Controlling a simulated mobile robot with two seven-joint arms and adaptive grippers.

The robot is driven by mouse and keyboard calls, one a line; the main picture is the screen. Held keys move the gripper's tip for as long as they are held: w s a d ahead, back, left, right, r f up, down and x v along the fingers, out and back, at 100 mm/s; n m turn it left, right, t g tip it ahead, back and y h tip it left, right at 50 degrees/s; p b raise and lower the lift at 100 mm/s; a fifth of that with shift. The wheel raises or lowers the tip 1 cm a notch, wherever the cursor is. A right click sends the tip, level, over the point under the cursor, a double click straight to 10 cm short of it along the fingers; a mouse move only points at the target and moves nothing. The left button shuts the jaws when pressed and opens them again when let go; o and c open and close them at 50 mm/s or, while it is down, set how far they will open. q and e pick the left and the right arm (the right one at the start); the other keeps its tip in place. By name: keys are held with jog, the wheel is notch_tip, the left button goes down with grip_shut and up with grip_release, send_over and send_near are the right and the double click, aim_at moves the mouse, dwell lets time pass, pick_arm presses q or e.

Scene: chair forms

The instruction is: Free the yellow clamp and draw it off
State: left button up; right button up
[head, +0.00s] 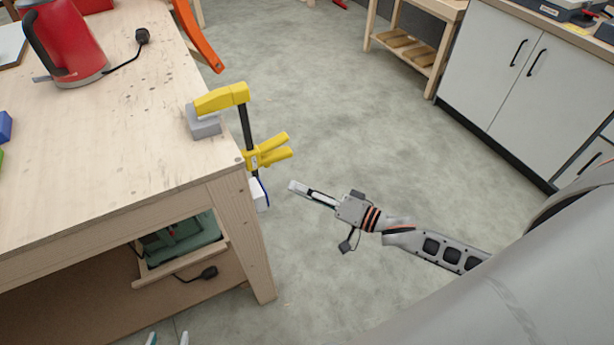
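The yellow clamp (222,98) sits at the table's right edge. Its upper jaw rests on a grey block (204,122) on the tabletop, and its black bar runs down beside the edge. Its yellow grips (269,151) stick out to the right over the floor. A white piece with a blue edge (259,195) is below the grips, by the table leg; how it joins the clamp is unclear. My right gripper (300,189) is right of and below the grips, apart from them, seen side-on. My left gripper (168,339) shows only two separated tips at the bottom edge.
The wooden table (110,150) carries a red kettle (68,42) with a black cord. An orange curved part (197,37) stands behind the clamp. A green case (180,242) is under the tabletop. The floor right of the clamp is open, up to white cabinets (520,75).

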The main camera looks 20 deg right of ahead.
aim_at(276, 162)
jog(key=w+m+y+b, duration=0.1)
jog(key=w, duration=0.1)
jog(key=w+m+g+y+b, duration=0.1)
jog(key=w, duration=0.2)
jog(key=w+m+g+y+b, duration=0.1)
jog(key=w+b, duration=0.1)
jog(key=w, duration=0.1)
jog(key=shift+w+d+m, duration=0.2)
jog(key=shift+w+m, duration=0.05)
jog(key=shift+m, duration=0.05)
jog(key=shift+w+a+r+y+p, duration=0.15)
jog(key=shift+w+a+r+p, duration=0.1)
jog(key=shift+w+a, duration=0.3)
jog(key=shift+w+a+r+y+p, duration=0.15)
jog(key=shift+w+a+r, duration=0.1)
jog(key=shift+w+a, duration=0.25)
jog(key=shift+x, duration=0.9)
pick_arm(q)
jog(key=shift+s+d+f, duration=0.1)
jog(key=shift+s+f, duration=0.05)
jog(key=shift+f, duration=1.4)
pick_arm(e)
jog(key=shift+w+a+f, duration=0.25)
jog(key=shift+w+a, duration=0.1)
jog(key=shift+a, duration=0.05)
